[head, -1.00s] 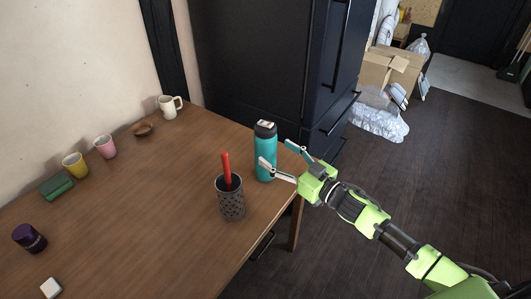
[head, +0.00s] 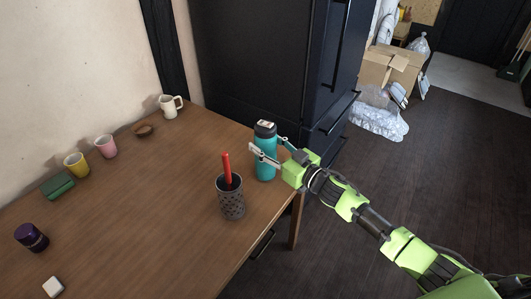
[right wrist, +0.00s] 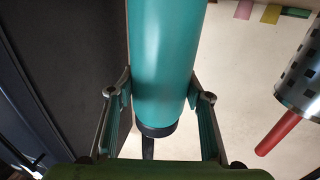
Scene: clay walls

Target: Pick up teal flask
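The teal flask (head: 265,158) stands upright near the table's right edge, with a dark cap and a pale patch on top. My right gripper (head: 267,144) is at the flask, one finger on each side of its upper body. In the right wrist view, the flask (right wrist: 165,60) runs between the two fingers of the gripper (right wrist: 160,85), its dark cap toward the palm. The fingers are spread and close to its sides; firm contact does not show. My left gripper is not in view.
A dark mesh cup (head: 230,200) with a red stick (head: 227,168) stands close left of the flask. The wooden table (head: 150,220) also holds a white mug (head: 170,107), a pink cup (head: 106,147) and a yellow cup (head: 76,166). A dark fridge (head: 255,60) stands behind.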

